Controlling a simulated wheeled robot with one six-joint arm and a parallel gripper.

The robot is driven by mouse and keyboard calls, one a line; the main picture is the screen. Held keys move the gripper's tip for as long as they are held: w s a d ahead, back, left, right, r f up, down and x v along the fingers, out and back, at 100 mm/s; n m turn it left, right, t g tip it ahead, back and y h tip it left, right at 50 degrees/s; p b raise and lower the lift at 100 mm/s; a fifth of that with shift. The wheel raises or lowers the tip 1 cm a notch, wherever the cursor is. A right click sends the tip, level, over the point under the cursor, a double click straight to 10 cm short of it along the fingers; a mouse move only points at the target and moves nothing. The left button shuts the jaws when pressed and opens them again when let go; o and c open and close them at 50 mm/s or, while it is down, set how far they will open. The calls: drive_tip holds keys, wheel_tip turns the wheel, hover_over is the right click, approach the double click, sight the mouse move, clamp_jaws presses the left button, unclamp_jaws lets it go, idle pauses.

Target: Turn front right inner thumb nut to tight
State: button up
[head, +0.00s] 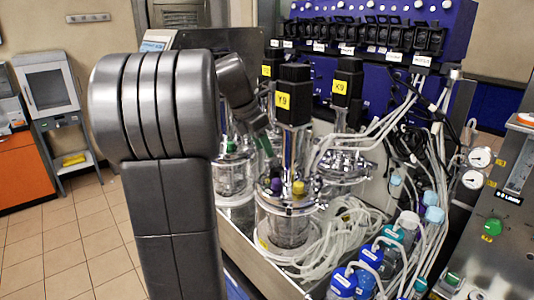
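The front bioreactor (287,222) stands upright in the middle, with a black motor (294,98) labelled Y9 on top and a steel headplate with purple and yellow caps. Another bioreactor (342,166) stands behind it to the right, under a motor (347,82) labelled X9. The thumb nuts on the headplates are too small to tell apart, and the nut's tightness cannot be seen. My gripper (259,130) shows only in part, at the left of the Y9 motor and above the headplate level. Its fingers are not clear, and contact with a nut cannot be seen.
A glass vessel (234,172) stands left of the front bioreactor. Coiled white tubing (340,228) and blue-capped bottles (343,281) crowd the front right. A blue pump rack (375,80) stands behind. A panel with gauges (480,157) is at right. Tiled floor (60,240) is free at left.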

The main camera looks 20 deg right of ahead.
sight(267, 160)
drive_tip(key=shift+x, duration=1.85)
clamp_jaws()
